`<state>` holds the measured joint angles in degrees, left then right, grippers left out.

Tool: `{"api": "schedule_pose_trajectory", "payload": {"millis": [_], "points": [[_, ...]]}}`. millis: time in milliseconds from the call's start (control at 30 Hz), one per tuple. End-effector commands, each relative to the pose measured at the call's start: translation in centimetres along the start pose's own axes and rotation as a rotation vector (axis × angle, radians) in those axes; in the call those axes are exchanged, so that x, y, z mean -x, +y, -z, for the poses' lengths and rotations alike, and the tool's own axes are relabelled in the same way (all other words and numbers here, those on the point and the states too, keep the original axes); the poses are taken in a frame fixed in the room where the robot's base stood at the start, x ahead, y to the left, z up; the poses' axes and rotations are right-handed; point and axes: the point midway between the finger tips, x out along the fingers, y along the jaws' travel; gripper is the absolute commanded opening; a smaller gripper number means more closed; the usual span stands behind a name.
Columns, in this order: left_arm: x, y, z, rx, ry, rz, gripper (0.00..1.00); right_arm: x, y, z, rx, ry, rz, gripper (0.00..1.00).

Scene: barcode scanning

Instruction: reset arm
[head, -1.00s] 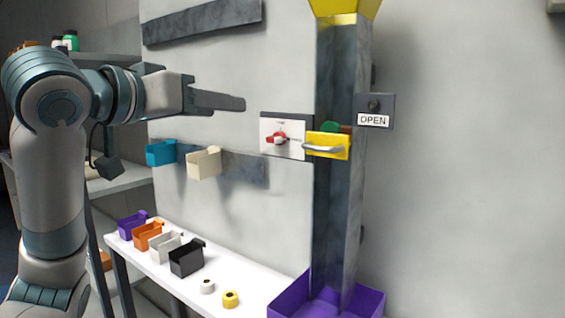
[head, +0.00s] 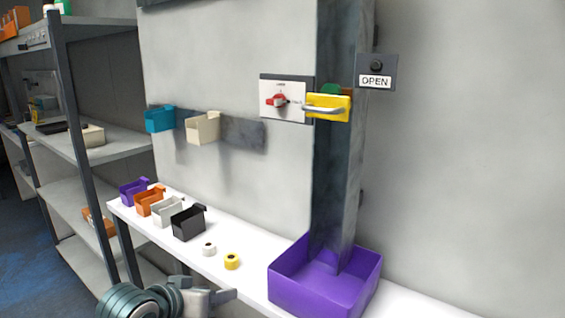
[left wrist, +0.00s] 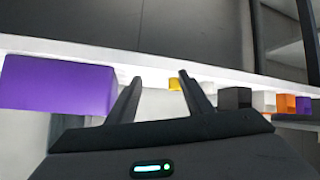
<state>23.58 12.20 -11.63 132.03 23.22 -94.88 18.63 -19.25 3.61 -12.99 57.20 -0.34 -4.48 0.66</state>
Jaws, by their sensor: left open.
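My left gripper (head: 222,297) is low at the bottom of the head view, in front of the white bench's front edge. In the left wrist view its two fingers (left wrist: 155,95) stand apart with nothing between them. Beyond the fingers are the bench edge (left wrist: 150,63) and a yellow roll (left wrist: 175,84). The purple bin (left wrist: 58,84) shows to the left there. My right gripper is in neither view.
On the white bench (head: 240,290) stand several small bins, a black bin (head: 188,222), a white roll (head: 208,249) and the large purple bin (head: 325,290) under a chute. On the wall are a red switch (head: 279,100), a yellow handle (head: 328,108) and an OPEN button (head: 376,72). A shelf (head: 110,150) stands left.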

Motion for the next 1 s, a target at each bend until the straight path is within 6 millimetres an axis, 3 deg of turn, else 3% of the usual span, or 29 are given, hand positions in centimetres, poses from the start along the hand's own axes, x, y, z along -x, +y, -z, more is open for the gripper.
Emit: {"api": "schedule_pose_trajectory", "payload": {"millis": [33, 367, 700, 800, 1000], "points": [[-0.4, -0.3, -2.8, 0.008, -0.033, 0.01, 0.47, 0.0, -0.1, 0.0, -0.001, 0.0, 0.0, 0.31], [0.0, -2.2, -18.5, 0.017, -0.22, 0.097, 0.47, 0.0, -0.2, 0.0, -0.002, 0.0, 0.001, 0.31], [4.9, -3.0, -33.6, 0.002, -0.429, 0.182, 0.47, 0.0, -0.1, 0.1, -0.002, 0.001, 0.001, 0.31], [6.5, -3.1, -36.6, -0.006, -0.478, 0.201, 0.47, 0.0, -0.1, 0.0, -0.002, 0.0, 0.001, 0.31], [9.2, -3.1, -40.8, -0.02, -0.549, 0.225, 0.47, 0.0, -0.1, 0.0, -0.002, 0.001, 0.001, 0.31]]}}
